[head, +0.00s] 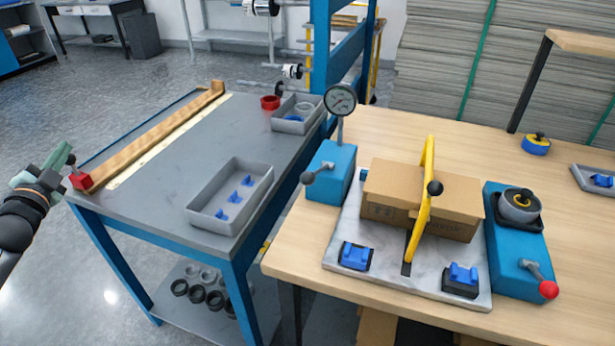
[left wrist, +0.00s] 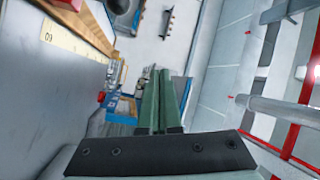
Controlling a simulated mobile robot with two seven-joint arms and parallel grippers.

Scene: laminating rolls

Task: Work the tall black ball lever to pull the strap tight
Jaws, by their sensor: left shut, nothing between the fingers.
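A black ball knob (head: 435,188) shows in the head view against the yellow strap (head: 424,205); its stem is hard to make out. The strap stands up over a cardboard box (head: 385,208) on a marbled plate (head: 385,278). A second lever (head: 318,171) with a dark ball end sits on the blue gauge box (head: 333,185). My left gripper (head: 68,155) is at the far left of the head view, beyond the grey table and far from the strap. Its green fingers (left wrist: 162,100) are shut and empty in the left wrist view. My right gripper is not in view.
A blue unit (head: 518,245) with a red-ball lever (head: 546,286) stands right of the plate. Blue clips (head: 355,256) sit at the plate's front. The grey table (head: 165,160) bears trays (head: 232,198) and a wooden bar (head: 160,133). A blue post rises between the tables.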

